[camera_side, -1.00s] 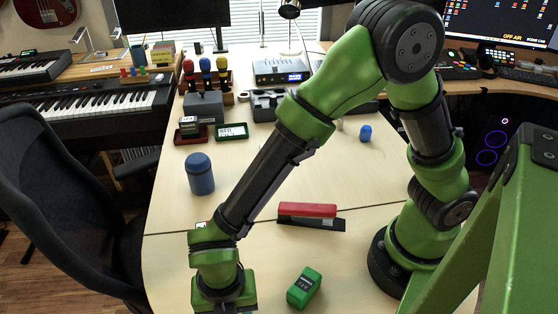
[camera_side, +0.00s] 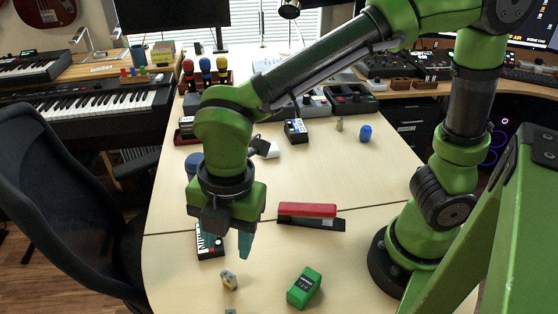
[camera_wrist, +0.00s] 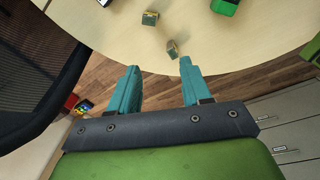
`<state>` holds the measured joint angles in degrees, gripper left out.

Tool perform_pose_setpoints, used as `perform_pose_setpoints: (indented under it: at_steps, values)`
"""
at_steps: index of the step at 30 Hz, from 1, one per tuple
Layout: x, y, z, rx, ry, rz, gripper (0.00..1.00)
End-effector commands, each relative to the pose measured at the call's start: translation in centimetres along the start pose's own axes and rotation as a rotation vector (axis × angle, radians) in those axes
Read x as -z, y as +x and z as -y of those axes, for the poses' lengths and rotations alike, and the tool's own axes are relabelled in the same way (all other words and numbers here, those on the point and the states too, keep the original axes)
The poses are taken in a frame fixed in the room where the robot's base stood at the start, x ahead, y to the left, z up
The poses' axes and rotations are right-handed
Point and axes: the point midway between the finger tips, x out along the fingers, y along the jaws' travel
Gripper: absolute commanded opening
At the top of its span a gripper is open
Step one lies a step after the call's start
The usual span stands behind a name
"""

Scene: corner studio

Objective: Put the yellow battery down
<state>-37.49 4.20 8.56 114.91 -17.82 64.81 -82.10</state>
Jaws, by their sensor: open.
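Two small yellow-and-grey blocks that look like batteries stand on the table. The upper yellow battery (camera_side: 229,279) is below my gripper in the side view; the other small block (camera_side: 230,311) is cut off by the bottom edge. Both show in the wrist view, one block (camera_wrist: 150,18) farther in and the other block (camera_wrist: 172,48) close to the table's edge. I cannot tell which one the task means. My gripper (camera_side: 227,246) is raised above the table, apart from both. Its teal fingers (camera_wrist: 160,72) are spread in the wrist view with nothing between them.
A green box (camera_side: 304,287) lies right of the batteries, and a red stapler (camera_side: 308,210) behind it. A small keyed device (camera_side: 209,243) is behind my gripper. The table's curved edge (camera_wrist: 240,68) is near in the wrist view. A chair (camera_side: 62,210) stands at left.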

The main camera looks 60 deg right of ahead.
Motion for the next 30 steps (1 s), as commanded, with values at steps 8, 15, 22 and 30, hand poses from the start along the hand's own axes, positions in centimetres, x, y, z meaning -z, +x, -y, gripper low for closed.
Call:
perform_pose_setpoints:
  at_steps: [8, 15, 22, 30]
  values:
    - [-14.1, -7.2, 3.3, -0.272, 1.330, -0.237, 0.48]
    - [-19.3, -9.2, 7.3, -0.394, 2.052, -0.513, 0.48]
    - [-20.0, -9.4, 8.1, -0.409, 2.199, -0.588, 0.48]
    - [-20.0, -9.4, 8.1, -0.408, 2.194, -0.586, 0.48]
